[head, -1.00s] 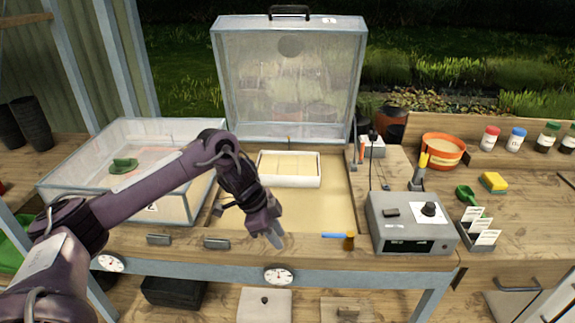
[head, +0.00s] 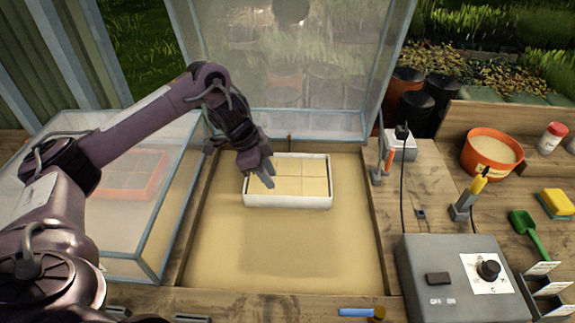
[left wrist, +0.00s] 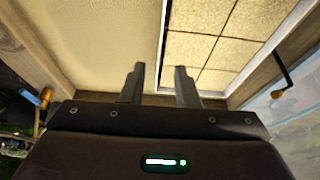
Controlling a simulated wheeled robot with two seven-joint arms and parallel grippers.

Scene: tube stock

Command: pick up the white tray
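The white tray (head: 290,203) is a shallow rectangular box filled with tan material divided into blocks. It lies level on the sandy bed of the propagator. It also shows in the left wrist view (left wrist: 165,28) at upper right. My left gripper (head: 266,178) is over the tray's left part, near its left wall. In the left wrist view the two fingers (left wrist: 160,85) are apart, with the tray's left wall line running between them in the picture. I cannot tell whether they touch it. My right gripper is in neither current view.
A clear lid (head: 290,75) stands raised behind the sandy bed (head: 285,255). A clear-walled box (head: 150,225) is at left. A grey control box (head: 455,285), an orange bowl (head: 490,152) and a green scoop (head: 528,232) are at right. The bed before the tray is bare.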

